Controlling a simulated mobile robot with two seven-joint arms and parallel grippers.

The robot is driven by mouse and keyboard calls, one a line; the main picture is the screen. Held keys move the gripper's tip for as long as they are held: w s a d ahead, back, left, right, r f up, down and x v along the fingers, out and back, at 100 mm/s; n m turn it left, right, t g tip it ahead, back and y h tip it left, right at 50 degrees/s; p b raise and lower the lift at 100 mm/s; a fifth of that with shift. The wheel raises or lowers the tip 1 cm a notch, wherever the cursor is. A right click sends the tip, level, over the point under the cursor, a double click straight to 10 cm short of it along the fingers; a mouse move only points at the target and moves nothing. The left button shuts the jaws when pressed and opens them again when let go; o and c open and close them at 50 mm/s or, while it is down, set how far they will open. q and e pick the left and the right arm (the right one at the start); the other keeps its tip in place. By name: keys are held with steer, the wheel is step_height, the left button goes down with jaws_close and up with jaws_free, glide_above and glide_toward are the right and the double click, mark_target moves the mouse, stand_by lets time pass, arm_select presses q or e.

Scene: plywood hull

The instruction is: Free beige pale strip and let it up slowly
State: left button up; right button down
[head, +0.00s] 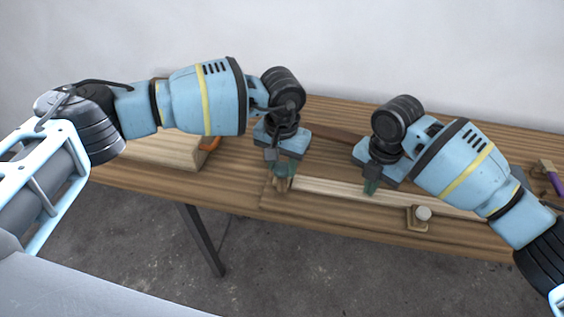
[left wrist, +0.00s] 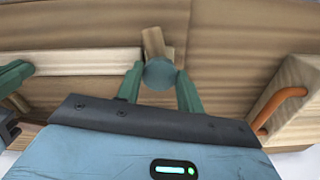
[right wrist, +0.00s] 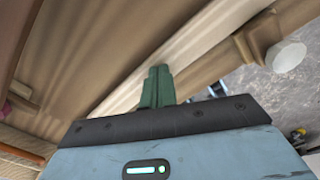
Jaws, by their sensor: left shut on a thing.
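The pale strip (head: 330,190) lies lengthwise along the bench near its front edge. It shows in the left wrist view (left wrist: 90,62) and runs diagonally in the right wrist view (right wrist: 150,65). A wooden clamp with a blue-grey round knob (left wrist: 160,74) stands at the strip's left end. My left gripper (head: 280,175) is shut on this knob, one finger each side. A second wooden clamp (head: 418,215) with a pale round knob (right wrist: 287,55) sits at the strip's front edge, to the right. My right gripper (right wrist: 157,88) is shut and empty over the strip between the clamps; contact is unclear.
Purple-handled and other tools (head: 555,182) lie at the bench's right end. The wooden bench (head: 235,185) has bare top left of the strip.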

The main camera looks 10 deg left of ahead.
mark_target(282, 168)
arm_select(q)
steer(key=shift+r+m, duration=0.15)
steer(key=shift+m, duration=0.65)
arm_select(e)
steer(key=shift+s+f, duration=0.1)
steer(key=shift+f, duration=0.2)
arm_select(q)
steer(key=o, duration=0.8)
steer(key=shift+o, duration=1.3)
steer(key=shift+r, duration=3.3)
step_height(282, 168, up, 8)
steer(key=t+p, duration=0.1)
steer(key=p, duration=0.1)
steer(key=shift+f+p, duration=0.25)
steer(key=shift+p, duration=0.05)
arm_select(e)
steer(key=shift+r, duration=3.35)
